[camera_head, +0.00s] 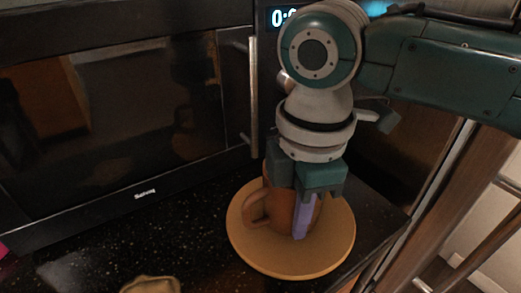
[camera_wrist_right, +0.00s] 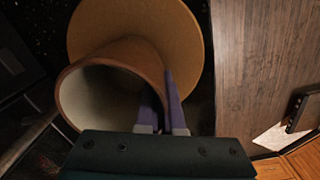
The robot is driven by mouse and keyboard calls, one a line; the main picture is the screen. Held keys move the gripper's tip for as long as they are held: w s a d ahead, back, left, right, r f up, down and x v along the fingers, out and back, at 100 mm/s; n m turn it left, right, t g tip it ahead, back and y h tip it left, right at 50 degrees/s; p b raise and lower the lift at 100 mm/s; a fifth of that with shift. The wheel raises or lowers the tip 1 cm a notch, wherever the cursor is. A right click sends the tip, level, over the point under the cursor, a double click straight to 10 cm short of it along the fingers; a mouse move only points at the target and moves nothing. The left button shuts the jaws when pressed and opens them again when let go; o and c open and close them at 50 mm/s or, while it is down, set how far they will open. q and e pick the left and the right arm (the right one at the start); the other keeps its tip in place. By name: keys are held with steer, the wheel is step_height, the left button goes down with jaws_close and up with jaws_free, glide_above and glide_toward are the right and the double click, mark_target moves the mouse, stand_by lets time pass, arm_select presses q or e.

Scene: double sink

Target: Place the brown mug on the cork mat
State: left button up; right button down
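The brown mug (camera_head: 280,207) is at the round cork mat (camera_head: 290,262) on the dark counter and looks upright, its handle pointing left. Its base appears to be on the mat, though a small gap cannot be ruled out. My right gripper (camera_head: 303,215) comes down from above, with a purple finger along the mug's front right side. In the right wrist view, the mug (camera_wrist_right: 144,62) shows its pale inside, and the two purple fingers (camera_wrist_right: 164,105) straddle its wall, close together, one inside and one outside. The mat (camera_wrist_right: 190,35) shows beyond it. My left gripper is out of view.
A black microwave (camera_head: 120,125) with a vertical handle (camera_head: 253,90) stands close behind the mat. A tan object (camera_head: 150,284) is cut off at the bottom edge. The counter's edge runs just right of the mat. Speckled counter (camera_head: 170,225) is free at the left.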

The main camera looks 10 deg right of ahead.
steer(key=c, duration=1.5)
jaws_free()
steer(key=shift+f, duration=0.15)
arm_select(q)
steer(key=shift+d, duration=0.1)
arm_select(e)
steer(key=o, duration=0.4)
steer(key=shift+o, duration=0.2)
